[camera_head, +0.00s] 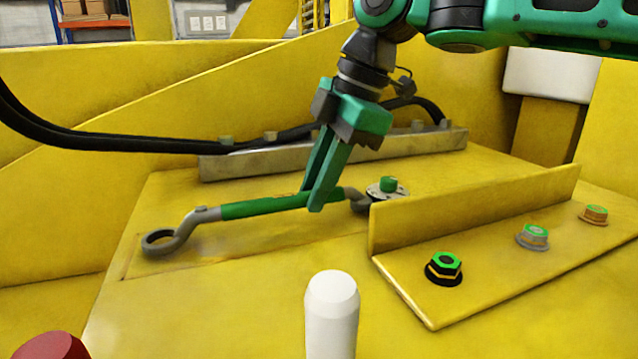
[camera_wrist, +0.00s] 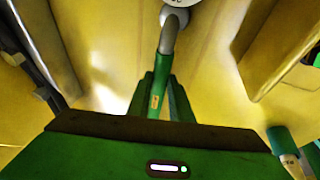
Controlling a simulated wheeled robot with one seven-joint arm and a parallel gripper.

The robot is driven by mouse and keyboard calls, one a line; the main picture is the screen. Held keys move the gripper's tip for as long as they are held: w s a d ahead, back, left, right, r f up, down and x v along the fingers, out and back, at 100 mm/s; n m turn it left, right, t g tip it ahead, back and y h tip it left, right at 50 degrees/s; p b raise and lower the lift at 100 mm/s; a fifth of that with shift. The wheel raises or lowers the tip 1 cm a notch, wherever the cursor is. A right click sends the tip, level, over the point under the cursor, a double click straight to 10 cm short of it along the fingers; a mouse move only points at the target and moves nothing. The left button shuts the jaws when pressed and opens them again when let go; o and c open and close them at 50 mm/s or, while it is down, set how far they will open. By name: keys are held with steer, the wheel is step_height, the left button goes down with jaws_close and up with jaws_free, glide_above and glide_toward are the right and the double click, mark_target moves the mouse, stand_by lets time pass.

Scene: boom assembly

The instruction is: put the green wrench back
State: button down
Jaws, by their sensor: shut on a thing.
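The green wrench (camera_head: 262,206) has a green handle and grey ends. Its ring end is at the left and its other end is at the right, close to a round fitting with a green top (camera_head: 387,187). My gripper (camera_head: 317,200) is shut on the wrench's handle, right of the handle's middle. In the wrist view the wrench (camera_wrist: 167,40) runs up from between the fingers of my gripper (camera_wrist: 162,95) to its grey end at the top edge. I cannot tell whether the wrench touches the yellow surface (camera_head: 240,285).
A yellow upright plate (camera_head: 475,210) stands right of the wrench. A white post (camera_head: 331,315) and a red object (camera_head: 52,346) are in front. A grey rail (camera_head: 260,160) and black hoses lie behind.

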steer(key=shift+f, duration=0.25)
steer(key=c, duration=1.5)
jaws_free()
